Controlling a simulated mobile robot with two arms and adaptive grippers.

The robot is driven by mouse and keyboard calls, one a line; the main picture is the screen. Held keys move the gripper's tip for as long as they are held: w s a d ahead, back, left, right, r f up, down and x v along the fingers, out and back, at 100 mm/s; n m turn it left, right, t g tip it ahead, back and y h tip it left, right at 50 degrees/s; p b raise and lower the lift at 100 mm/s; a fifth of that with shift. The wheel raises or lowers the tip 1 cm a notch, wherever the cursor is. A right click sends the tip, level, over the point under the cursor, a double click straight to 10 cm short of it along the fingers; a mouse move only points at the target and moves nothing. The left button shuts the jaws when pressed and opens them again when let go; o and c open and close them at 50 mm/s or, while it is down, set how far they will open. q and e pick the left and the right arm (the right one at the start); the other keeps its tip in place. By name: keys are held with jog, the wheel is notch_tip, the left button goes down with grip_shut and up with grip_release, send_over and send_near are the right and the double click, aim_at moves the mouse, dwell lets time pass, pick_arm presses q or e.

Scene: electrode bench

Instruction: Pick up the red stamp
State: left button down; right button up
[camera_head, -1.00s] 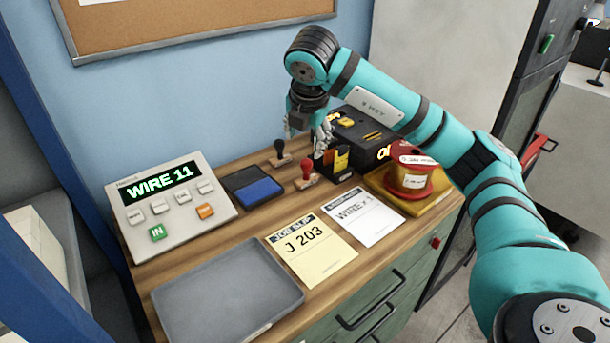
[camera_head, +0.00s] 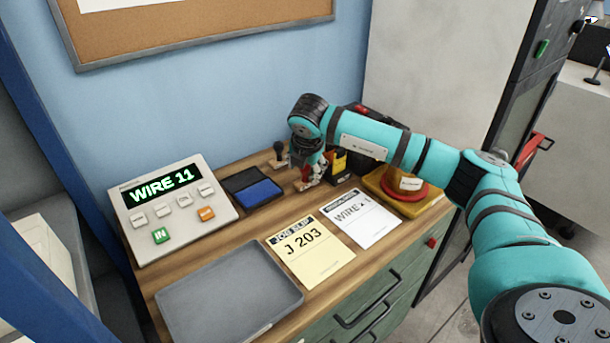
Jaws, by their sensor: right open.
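The red stamp (camera_head: 303,184) stands on the wooden bench top, to the right of the ink pad. Its base shows, but its red handle is mostly hidden by my right gripper. My right gripper (camera_head: 311,175) is open and low, right at the red stamp, with its fingers pointing down. I cannot tell whether the fingers touch the handle. A black-handled stamp (camera_head: 279,155) stands just behind and to the left. My left gripper is not in view.
A blue ink pad (camera_head: 258,192) lies left of the stamps. A black and yellow holder (camera_head: 339,166) and a red spool on a yellow tray (camera_head: 427,211) are to the right. Job slip (camera_head: 312,250), white card (camera_head: 361,220), grey tray (camera_head: 225,300) and WIRE 11 panel (camera_head: 172,215) lie around.

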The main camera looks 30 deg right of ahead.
grip_shut()
dwell(0.3)
jog(key=shift+r, duration=0.2)
jog(key=shift+r+b, duration=0.35)
jog(key=shift+r, duration=0.2)
notch_tip(320, 180, up, 2)
jog(key=shift+r+b, duration=0.1)
jog(key=shift+b, duration=0.25)
jog(key=s+d+b, duration=0.2)
jog(key=s, duration=0.5)
jog(key=s+d+r+b, duration=0.1)
jog(key=s+d+b, duration=0.1)
jog(key=s, duration=0.6)
jog(key=shift+s+d+r, duration=0.2)
jog(key=shift+d+r, duration=0.05)
jog(key=shift+d, duration=0.05)
